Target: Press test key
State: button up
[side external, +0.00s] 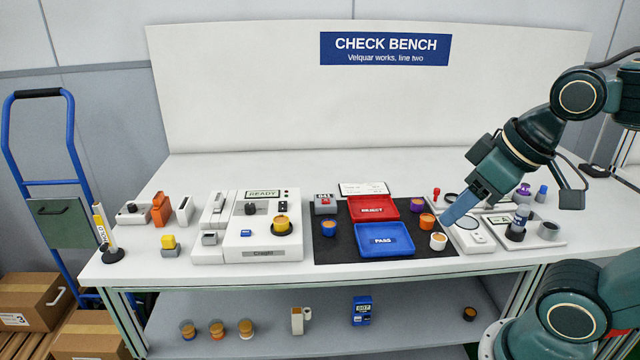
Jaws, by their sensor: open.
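The white test machine (262,248) stands left of centre on the bench. Its small display (263,193) reads READY. A small blue key (246,233) sits on its front left top and looks like the test key. An orange-topped cup (281,221) sits in the dark round seat to the right of the key. My gripper (461,208) is open, well to the right of the machine, above the right edge of the dark mat. Its pale blue fingers point down and left. They overlap in this view, and I see nothing held between them.
The dark mat (328,253) holds a red REJECT tray (373,209), a blue PASS tray (384,240) and several small cups. A white device with a round lens (468,224) stands close to my gripper.

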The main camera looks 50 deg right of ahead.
grip_shut()
dwell(1.5)
